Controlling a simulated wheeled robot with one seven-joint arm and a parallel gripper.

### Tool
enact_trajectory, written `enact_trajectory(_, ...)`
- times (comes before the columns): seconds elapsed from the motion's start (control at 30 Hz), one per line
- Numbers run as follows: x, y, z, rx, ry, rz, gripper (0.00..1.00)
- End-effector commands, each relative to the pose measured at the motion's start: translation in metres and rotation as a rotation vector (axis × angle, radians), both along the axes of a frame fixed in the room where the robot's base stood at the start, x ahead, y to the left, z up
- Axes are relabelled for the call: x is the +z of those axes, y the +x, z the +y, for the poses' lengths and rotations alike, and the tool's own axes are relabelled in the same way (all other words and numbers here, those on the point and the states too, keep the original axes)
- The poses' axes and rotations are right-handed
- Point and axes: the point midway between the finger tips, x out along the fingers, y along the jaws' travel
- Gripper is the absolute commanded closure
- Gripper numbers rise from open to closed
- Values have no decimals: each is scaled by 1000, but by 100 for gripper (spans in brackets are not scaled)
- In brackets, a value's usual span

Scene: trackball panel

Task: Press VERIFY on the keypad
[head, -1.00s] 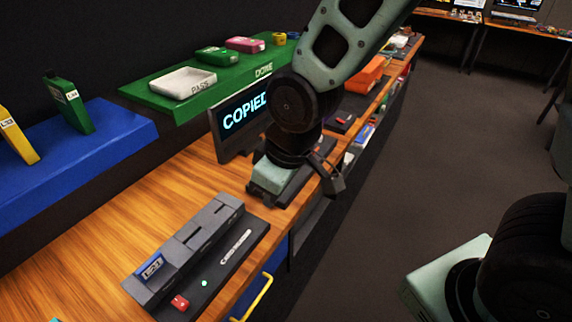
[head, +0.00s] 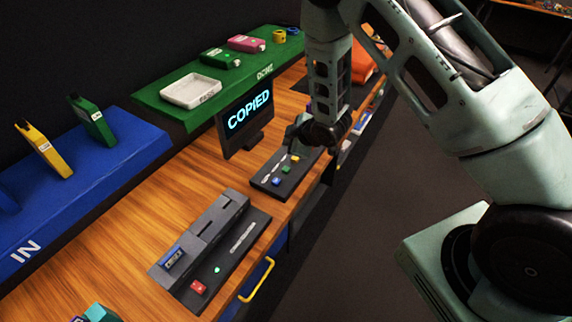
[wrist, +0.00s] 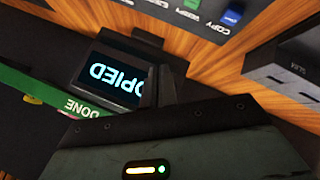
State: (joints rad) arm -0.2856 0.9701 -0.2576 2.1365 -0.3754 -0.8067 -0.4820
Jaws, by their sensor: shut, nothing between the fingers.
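The keypad (head: 262,181) is a dark flat panel on the wooden bench, in front of the screen. It carries a blue button (head: 277,182), a green button (head: 286,170) and a yellow button (head: 295,158). In the wrist view the blue button (wrist: 232,17) has the label COPY beside it; the label by the green button (wrist: 192,4) is hard to read. The screen (head: 247,112) reads COPIED. My gripper (wrist: 156,88) is shut and empty. In the head view it hangs at the keypad's far end, its fingertips not clear.
A grey duplicator-like block (head: 200,235) with slots, a red button (head: 198,287) and a green light stands nearer on the bench. A green DONE shelf (head: 180,112) with a white tray (head: 191,91) and a blue IN shelf (head: 100,165) with upright cards lie along the left.

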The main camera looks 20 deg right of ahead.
Motion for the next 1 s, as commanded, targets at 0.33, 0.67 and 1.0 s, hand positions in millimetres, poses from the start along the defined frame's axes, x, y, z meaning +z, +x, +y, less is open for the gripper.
enact_trajectory(0.33,-1,0,-1,1,0,-2,100)
enact_trajectory(0.67,-20,0,0,1,0,-2,100)
enact_trajectory(1.0,-67,0,0,0,-1,-1,100)
